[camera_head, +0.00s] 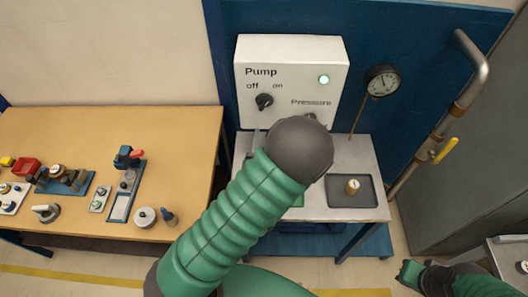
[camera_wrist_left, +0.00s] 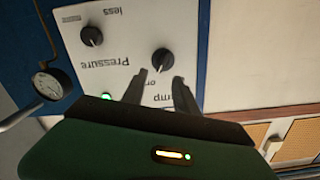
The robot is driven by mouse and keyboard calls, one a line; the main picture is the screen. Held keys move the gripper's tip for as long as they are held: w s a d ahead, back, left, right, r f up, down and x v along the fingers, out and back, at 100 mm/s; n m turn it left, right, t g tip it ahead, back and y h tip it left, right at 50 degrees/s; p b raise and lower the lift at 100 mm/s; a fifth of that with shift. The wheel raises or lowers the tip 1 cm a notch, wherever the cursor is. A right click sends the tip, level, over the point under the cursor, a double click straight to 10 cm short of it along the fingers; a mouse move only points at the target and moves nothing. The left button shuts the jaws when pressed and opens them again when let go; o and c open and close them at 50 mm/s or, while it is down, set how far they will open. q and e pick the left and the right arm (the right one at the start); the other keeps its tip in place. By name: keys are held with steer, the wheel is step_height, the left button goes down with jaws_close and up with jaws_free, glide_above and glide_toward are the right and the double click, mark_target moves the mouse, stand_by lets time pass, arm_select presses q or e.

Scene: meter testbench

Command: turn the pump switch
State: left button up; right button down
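The pump switch (camera_head: 264,101) is a black knob under the "off" and "on" labels on the white pump box (camera_head: 290,52). Its exact pointer setting is too small to read. The wrist view shows the box upside down, with the switch (camera_wrist_left: 162,59) just beyond the fingertips. My left gripper (camera_wrist_left: 160,82) is open, its two fingers apart and roughly lined up with the knob; I see no contact. In the head view my green left arm hides most of that gripper. My right gripper (camera_head: 408,272) is low at the right, far from the box; its opening is unclear.
A green light (camera_head: 323,79) glows on the box. A second black knob (camera_wrist_left: 91,36) is by the "Pressure" label. A gauge (camera_head: 382,80) and a pipe with a yellow valve handle (camera_head: 446,150) are at right. A wooden table (camera_head: 100,125) with parts stands left.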

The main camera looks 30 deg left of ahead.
arm_select(q)
steer(key=p+v, duration=0.5)
steer(key=v, duration=0.1)
steer(key=shift+s+a+f+p, duration=0.25)
steer(key=shift+s+p, duration=0.1)
steer(key=shift+s, duration=0.1)
steer(key=shift+a, duration=0.1)
steer(key=shift+w, duration=0.1)
